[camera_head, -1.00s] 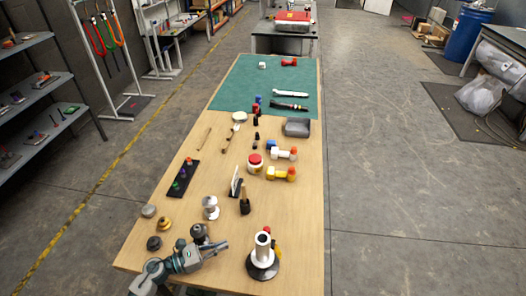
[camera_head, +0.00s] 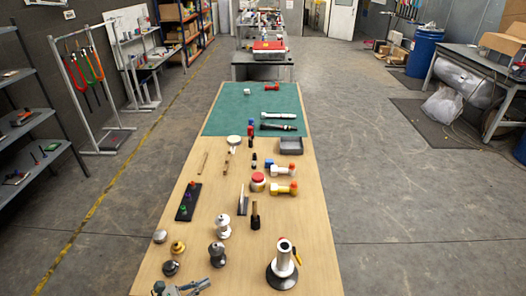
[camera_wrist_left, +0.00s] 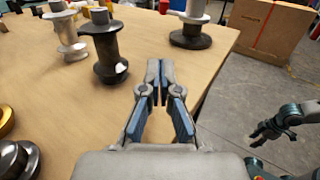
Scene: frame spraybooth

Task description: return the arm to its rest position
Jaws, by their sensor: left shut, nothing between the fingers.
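My left gripper (camera_head: 202,284) shows at the bottom edge of the head view, low over the near end of the wooden table (camera_head: 232,280). In the left wrist view the gripper (camera_wrist_left: 157,75) is shut, its fingertips meeting with nothing between them. The tabletop lies below and beyond it. A dark spool (camera_wrist_left: 107,60) stands on the table to the left of the fingers, apart from them. My right gripper (camera_wrist_left: 278,124) shows at the right of the left wrist view, beyond the table edge over the floor. Its fingers look spread and empty.
A dark spool (camera_head: 217,255), a white spool (camera_head: 223,227) and a metal cylinder on a black base (camera_head: 284,260) stand near the table's close end. Small knobs (camera_head: 178,247) stand at the left edge. Open floor (camera_head: 420,200) lies to the right.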

